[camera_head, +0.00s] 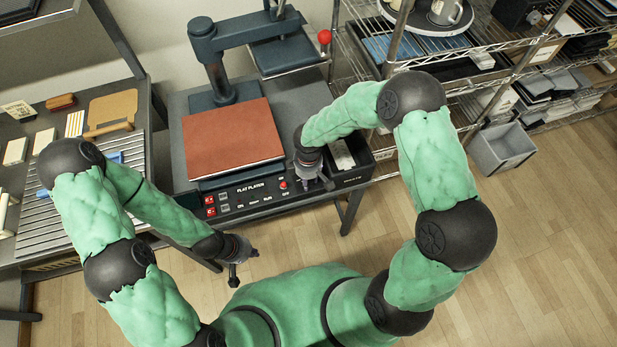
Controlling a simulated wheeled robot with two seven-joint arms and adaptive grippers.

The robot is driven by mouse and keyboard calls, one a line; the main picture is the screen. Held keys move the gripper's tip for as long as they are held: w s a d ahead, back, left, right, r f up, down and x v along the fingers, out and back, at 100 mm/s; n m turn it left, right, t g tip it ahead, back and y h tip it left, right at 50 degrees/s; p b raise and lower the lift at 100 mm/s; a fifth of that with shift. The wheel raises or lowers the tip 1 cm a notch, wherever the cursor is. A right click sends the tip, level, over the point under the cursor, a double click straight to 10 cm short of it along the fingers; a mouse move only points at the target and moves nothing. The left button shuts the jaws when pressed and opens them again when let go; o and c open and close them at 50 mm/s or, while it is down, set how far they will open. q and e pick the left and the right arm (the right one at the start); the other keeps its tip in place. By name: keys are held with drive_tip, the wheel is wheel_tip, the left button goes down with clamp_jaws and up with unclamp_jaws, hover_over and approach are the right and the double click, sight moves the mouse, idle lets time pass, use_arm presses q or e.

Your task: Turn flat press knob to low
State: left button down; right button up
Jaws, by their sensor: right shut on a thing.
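The flat press (250,188) stands on the bench at the centre, with a control panel along its front edge marked "FLAT PLATEN". Several small labels line the panel, too small to read surely. My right gripper (318,184) points down at the panel's right end, just right of a small red light or button (283,185). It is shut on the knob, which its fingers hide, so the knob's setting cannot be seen. My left gripper (243,267) is open and empty, in front of the press and clear of the bench.
A reddish-brown pad (232,138) lies on the press's lower plate. The press arm (245,32) and a red ball handle (324,37) rise behind. A dark open box (350,156) stands right of my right gripper. A grey bin (502,148) stands by wire shelves at right.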

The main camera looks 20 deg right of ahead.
drive_tip(key=shift+w+a+r, duration=0.1)
drive_tip(key=shift+w+a, duration=0.05)
drive_tip(key=shift+w, duration=0.05)
drive_tip(key=o, duration=1.1)
drive_tip(key=shift+o, duration=0.2)
drive_tip(key=shift+s, duration=0.1)
wheel_tip(320, 180, up, 12)
